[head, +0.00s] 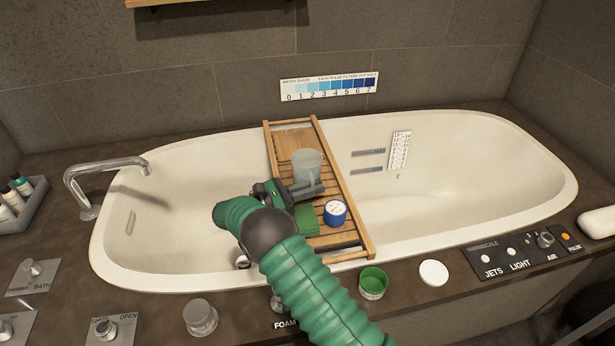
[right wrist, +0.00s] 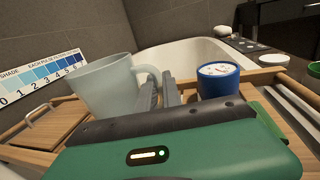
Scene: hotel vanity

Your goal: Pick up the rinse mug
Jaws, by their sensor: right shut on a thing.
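The rinse mug (head: 308,166) is a pale, translucent grey-white cup with a handle. It is upright over the wooden bath tray (head: 334,180); I cannot tell whether its base touches the slats. My right gripper (head: 316,188) reaches it from the front and is shut on the mug's handle. In the right wrist view the mug (right wrist: 104,86) is left of the fingers (right wrist: 158,94), with its handle at their tips. The green arm and gripper hide part of the tray. My left gripper is not in view.
A blue tub with a white top (head: 335,212) stands on the tray, right of my gripper. The tray spans the white bathtub (head: 460,170). A faucet (head: 105,172) rises at left.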

